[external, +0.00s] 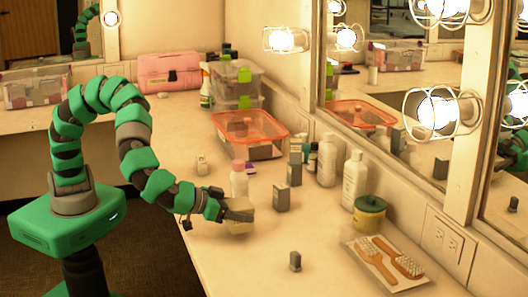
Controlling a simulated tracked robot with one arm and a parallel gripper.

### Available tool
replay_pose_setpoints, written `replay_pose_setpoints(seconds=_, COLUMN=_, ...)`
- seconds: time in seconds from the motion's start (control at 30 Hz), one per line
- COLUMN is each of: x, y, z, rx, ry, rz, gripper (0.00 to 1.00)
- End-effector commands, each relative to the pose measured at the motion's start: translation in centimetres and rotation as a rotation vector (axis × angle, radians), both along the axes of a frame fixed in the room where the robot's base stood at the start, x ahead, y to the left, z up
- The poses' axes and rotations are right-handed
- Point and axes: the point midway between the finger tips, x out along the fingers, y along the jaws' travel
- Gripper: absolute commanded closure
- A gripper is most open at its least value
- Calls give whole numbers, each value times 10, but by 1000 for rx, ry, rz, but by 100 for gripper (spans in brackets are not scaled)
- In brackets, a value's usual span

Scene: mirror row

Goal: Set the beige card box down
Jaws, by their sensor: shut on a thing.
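The beige card box (241,225) is between the fingers of my gripper (238,213), near the front edge of the counter (235,268). My gripper is shut on it. The box is low, at or just above the counter top; I cannot tell whether it touches. The fingers hide part of its upper side.
A white bottle (239,181) stands just behind the box, and a grey box (282,197) stands to its right. A small dark grey block (295,261) and a tray with brushes (384,263) lie nearer the camera. An orange-rimmed bin (249,137) is farther back.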

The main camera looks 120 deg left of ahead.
Motion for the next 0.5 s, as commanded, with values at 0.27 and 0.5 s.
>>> replay_pose_setpoints(seconds=0.27, x=-1, y=0, z=-24, rx=0, ry=2, rz=1, gripper=62)
replay_pose_setpoints(seconds=0.5, x=-1, y=0, z=-25, rx=1, ry=3, rz=1, gripper=34)
